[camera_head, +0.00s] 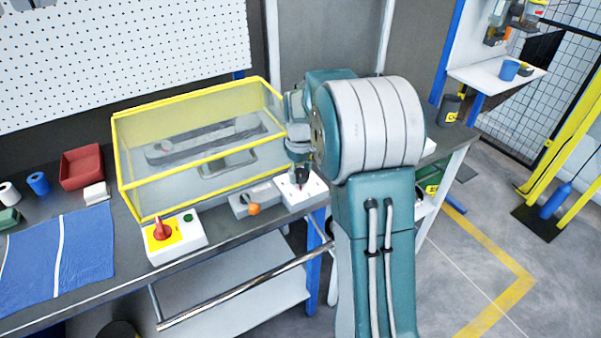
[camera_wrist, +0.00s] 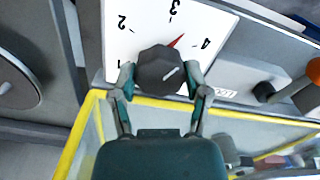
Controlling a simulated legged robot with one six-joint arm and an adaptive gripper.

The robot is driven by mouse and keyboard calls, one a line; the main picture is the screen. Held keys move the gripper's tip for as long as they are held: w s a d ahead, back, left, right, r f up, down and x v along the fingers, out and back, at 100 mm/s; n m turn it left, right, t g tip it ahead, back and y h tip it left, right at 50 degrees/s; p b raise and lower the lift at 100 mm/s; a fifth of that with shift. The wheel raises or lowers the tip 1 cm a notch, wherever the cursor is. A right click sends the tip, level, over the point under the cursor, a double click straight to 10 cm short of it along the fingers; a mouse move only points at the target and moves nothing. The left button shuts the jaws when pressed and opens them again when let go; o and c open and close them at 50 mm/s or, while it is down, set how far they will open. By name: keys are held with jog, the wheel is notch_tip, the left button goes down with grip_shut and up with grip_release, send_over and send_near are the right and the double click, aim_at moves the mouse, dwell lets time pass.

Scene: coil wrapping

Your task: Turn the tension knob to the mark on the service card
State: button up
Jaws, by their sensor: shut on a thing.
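The tension knob (camera_wrist: 160,68) is dark and many-sided, with a short white line on top slanting up and right. It sits on a white dial plate (camera_wrist: 140,30) printed 1, 2, 3 and 4. A red pointer tip beside the knob lies between 3 and 4. My gripper (camera_wrist: 160,82) is shut on the knob, one finger on each side. In the head view the plate (camera_head: 314,191) is at the bench's front edge, with my gripper (camera_head: 300,178) over it, the knob mostly hidden. I cannot make out a service card in either view.
A yellow-framed clear guard (camera_head: 190,150) stands behind and left of the plate. A grey box with an orange ball (camera_head: 254,209) is beside the plate. A red-handled switch box (camera_head: 172,238), blue cloth (camera_head: 60,255) and red bin (camera_head: 82,167) lie further left.

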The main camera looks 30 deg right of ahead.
aim_at(299, 172)
jog(key=m, duration=0.6)
jog(key=shift+w+r, duration=0.1)
jog(key=shift+w, duration=0.05)
jog(key=shift+m, duration=0.3)
jog(key=o, duration=1.2)
jog(key=shift+c, duration=0.2)
notch_tip(299, 172, up, 12)
